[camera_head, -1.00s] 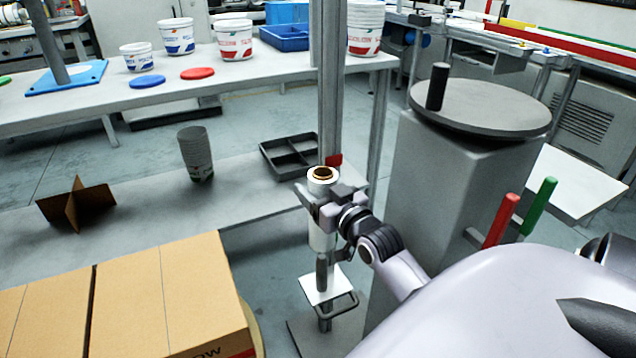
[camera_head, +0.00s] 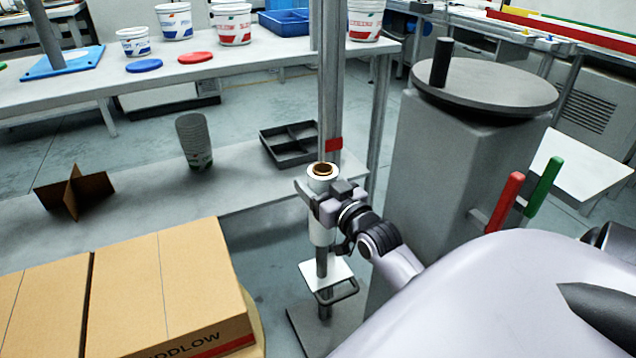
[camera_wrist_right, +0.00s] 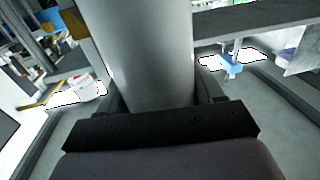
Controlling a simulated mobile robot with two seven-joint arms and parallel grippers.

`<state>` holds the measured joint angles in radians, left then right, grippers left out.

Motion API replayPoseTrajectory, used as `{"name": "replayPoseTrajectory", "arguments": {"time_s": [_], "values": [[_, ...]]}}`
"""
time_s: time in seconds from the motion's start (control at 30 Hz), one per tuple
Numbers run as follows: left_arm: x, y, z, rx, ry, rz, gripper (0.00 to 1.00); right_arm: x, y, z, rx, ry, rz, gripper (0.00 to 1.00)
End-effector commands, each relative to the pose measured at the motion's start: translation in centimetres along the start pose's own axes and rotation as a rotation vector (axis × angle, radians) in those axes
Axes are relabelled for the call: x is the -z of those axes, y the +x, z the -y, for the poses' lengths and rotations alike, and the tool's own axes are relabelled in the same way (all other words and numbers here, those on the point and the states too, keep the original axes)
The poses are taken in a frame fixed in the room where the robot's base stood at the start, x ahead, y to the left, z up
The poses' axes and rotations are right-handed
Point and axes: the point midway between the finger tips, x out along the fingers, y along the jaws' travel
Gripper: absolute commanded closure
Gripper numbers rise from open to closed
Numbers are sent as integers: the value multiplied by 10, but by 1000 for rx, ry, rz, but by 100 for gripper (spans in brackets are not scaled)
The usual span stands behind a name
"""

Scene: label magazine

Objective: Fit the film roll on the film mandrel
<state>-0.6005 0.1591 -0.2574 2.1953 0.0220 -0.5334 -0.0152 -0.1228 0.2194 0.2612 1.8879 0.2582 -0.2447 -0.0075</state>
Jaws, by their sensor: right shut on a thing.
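The film roll (camera_head: 319,232) is a white upright cylinder with a brown core showing at its top end. My right gripper (camera_head: 320,195) is shut on its upper part. In the right wrist view the roll (camera_wrist_right: 150,55) rises between the fingers as a broad pale cylinder. The film mandrel (camera_head: 322,264) is a grey upright rod above a white square plate, directly below the roll and in line with it. The roll's lower end meets the visible rod, and the rod's top is hidden. A gap of bare rod shows above the plate. My left gripper is not in view.
A grey pillar with a round top and black post (camera_head: 439,62) stands to the right. A metal upright (camera_head: 330,80) with a red tag is close behind the roll. Cardboard boxes (camera_head: 160,285) are at the lower left. A dark divided tray (camera_head: 290,150) lies on the bench behind.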

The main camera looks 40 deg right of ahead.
Motion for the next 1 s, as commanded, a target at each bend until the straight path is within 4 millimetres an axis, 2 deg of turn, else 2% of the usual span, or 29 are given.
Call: {"name": "replayPoseTrajectory", "arguments": {"time_s": [1.0], "values": [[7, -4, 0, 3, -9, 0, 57, 2, 0, 0, 0, -1, -4, 100]]}}
